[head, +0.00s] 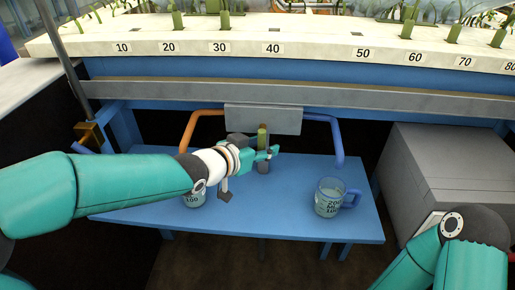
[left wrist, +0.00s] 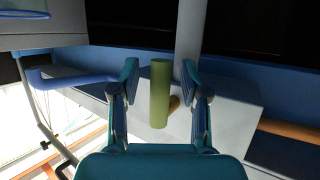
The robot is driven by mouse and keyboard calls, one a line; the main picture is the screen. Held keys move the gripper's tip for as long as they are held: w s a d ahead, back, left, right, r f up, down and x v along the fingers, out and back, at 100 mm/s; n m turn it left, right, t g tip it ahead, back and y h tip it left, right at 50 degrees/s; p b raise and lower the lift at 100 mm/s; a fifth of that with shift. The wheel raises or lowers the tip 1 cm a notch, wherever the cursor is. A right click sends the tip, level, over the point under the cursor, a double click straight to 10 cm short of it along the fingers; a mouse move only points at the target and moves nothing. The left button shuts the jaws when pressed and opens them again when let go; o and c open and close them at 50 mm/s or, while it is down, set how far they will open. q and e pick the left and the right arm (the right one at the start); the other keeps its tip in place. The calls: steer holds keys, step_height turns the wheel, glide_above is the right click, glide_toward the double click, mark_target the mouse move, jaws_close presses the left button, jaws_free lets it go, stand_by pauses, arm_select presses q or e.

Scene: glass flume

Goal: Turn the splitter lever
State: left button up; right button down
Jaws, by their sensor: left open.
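The splitter lever (head: 262,132) has a green cylindrical grip and stands in front of the grey splitter box (head: 285,120) below the flume. In the left wrist view the green grip (left wrist: 160,95) shows between the two fingers of my open left gripper (left wrist: 160,88), with a visible gap on either side. In the head view my left gripper (head: 264,154) reaches in from the left and overlaps the lower part of the lever. Whether any finger touches the grip cannot be told. My right arm shows at the lower right, but its gripper is out of view.
An orange pipe (head: 190,128) leaves the box on the left and a blue pipe (head: 338,140) on the right. Below are a blue bench (head: 270,218), a blue-handled jug (head: 328,200) and a partly hidden jug (head: 194,202). A grey cabinet (head: 445,165) stands right.

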arm_select(q)
steer(key=v, duration=1.1)
steer(key=shift+s+a, duration=0.2)
steer(key=shift+s, duration=0.1)
